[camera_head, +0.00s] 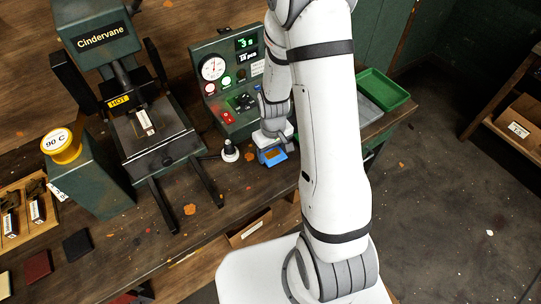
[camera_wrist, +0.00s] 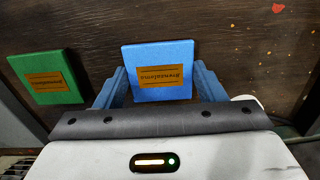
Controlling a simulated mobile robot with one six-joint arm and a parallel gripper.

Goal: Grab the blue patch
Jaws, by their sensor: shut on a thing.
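The blue patch (camera_wrist: 160,62) is a flat square with an orange label. In the wrist view it sits between the two blue fingers of my gripper (camera_wrist: 160,82), which is shut on its sides. In the head view the blue patch (camera_head: 272,156) shows at the end of my gripper (camera_head: 270,147), by the workbench's front edge. I cannot tell whether it touches the bench. A green patch (camera_wrist: 46,77) with a similar label lies to its left in the wrist view, apart from the fingers.
A black-and-white knob (camera_head: 230,151) stands just left of my gripper. A green gauge panel (camera_head: 228,85) stands behind it. A press marked HOT (camera_head: 150,140) is farther left. Dark (camera_head: 77,244) and red (camera_head: 37,266) patches lie at the front left. A green tray (camera_head: 383,90) is at right.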

